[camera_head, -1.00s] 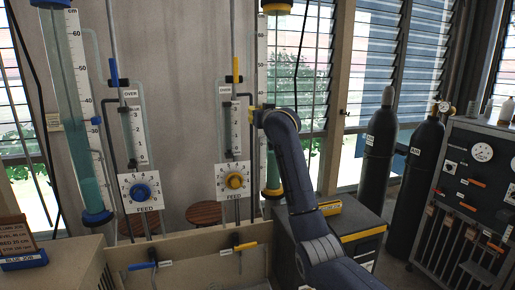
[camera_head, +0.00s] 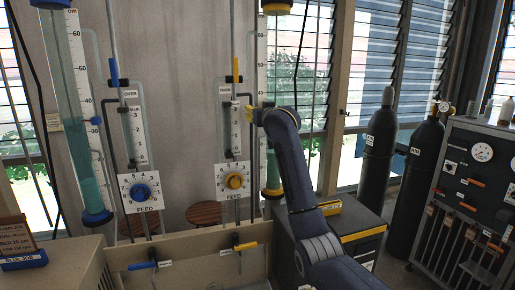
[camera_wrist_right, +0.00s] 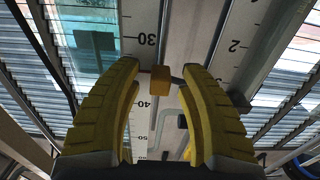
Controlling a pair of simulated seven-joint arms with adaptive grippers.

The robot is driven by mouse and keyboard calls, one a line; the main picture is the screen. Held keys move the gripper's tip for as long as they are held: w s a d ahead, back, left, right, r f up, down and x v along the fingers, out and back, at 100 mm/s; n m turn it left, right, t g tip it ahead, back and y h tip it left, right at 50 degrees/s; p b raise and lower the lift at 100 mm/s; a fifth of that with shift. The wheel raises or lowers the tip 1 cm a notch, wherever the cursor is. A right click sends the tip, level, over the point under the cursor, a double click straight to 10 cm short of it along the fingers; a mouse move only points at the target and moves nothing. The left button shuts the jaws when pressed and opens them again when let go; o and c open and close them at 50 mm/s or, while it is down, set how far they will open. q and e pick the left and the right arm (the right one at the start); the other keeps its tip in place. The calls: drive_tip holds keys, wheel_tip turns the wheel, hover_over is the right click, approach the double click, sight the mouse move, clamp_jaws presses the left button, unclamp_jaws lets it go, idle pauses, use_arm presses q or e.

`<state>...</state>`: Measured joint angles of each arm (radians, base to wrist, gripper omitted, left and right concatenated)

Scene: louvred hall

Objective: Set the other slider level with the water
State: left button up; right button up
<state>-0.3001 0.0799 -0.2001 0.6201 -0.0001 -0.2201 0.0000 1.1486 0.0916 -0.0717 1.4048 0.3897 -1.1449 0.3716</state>
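The blue slider (camera_head: 96,120) sits on the scale of the left tube (camera_head: 85,165), which holds teal water; its exact surface is hard to read. The right tube (camera_head: 262,75) is partly hidden behind my right arm, with teal water showing low down. My right gripper (camera_head: 253,115) is at this tube's scale. In the right wrist view, my right gripper's yellow fingers (camera_wrist_right: 160,88) stand apart on either side of an orange-yellow slider (camera_wrist_right: 161,79), between the 30 and 40 marks. Contact is not clear. A teal patch (camera_wrist_right: 95,48) shows beside 30. My left gripper is out of view.
A blue feed knob (camera_head: 141,192) and a yellow feed knob (camera_head: 235,181) are on the panels. Blue (camera_head: 143,265) and yellow (camera_head: 245,246) levers are below. Dark gas cylinders (camera_head: 380,145) and a gauge panel (camera_head: 480,180) stand at the right.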

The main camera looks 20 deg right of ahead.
drive_tip(key=s, duration=0.7)
idle(0.6)
drive_tip(key=shift+s, duration=0.1)
